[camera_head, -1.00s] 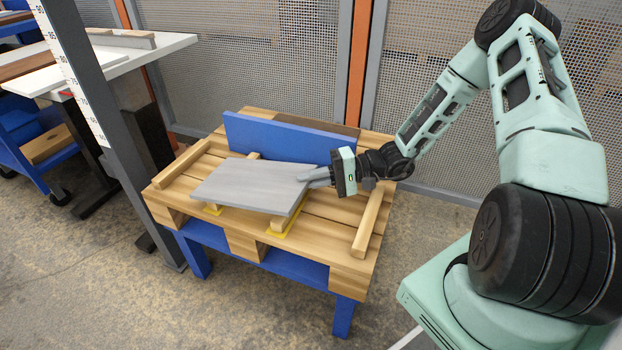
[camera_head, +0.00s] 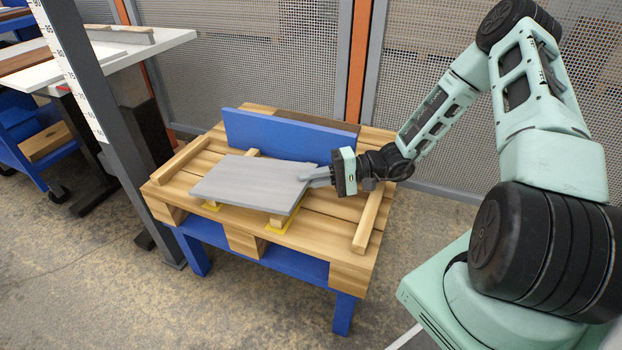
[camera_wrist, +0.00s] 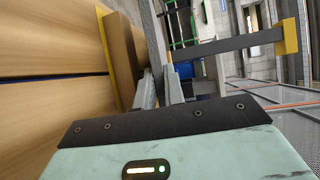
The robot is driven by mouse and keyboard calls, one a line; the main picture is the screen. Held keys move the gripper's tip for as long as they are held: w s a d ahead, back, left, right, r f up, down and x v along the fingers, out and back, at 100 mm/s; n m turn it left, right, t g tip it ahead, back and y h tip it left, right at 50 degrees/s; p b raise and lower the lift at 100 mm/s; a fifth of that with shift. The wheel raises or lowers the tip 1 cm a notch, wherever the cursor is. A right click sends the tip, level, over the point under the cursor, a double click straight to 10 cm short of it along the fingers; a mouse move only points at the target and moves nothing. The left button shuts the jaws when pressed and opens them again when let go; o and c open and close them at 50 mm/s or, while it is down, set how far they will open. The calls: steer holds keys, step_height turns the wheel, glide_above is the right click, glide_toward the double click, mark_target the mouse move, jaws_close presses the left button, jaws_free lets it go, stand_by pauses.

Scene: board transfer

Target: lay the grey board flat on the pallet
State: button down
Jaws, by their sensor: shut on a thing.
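The grey board (camera_head: 250,181) lies over the wooden pallet (camera_head: 320,235) in the head view, close above or on two wooden bearers (camera_head: 278,221) with yellow marks beneath them. It looks nearly level. I cannot tell whether it touches both bearers, since it hides most of them. My gripper (camera_head: 312,175) is shut on the board's right edge, reaching in from the right. In the wrist view my fingers (camera_wrist: 160,90) show close together, beside the wooden bearer (camera_wrist: 122,55) and the pallet planks.
A blue board (camera_head: 275,138) stands upright along the pallet's back. Wooden rails (camera_head: 368,218) run along the left and right sides. A grey post (camera_head: 125,160) with a scale stands left of the pallet, and a white table (camera_head: 140,47) is beyond it. Mesh fencing is behind.

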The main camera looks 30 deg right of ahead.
steer(key=shift+s+d+f+y+b, duration=0.15)
steer(key=shift+f+y+b, duration=0.25)
steer(key=shift+f+b, duration=0.8)
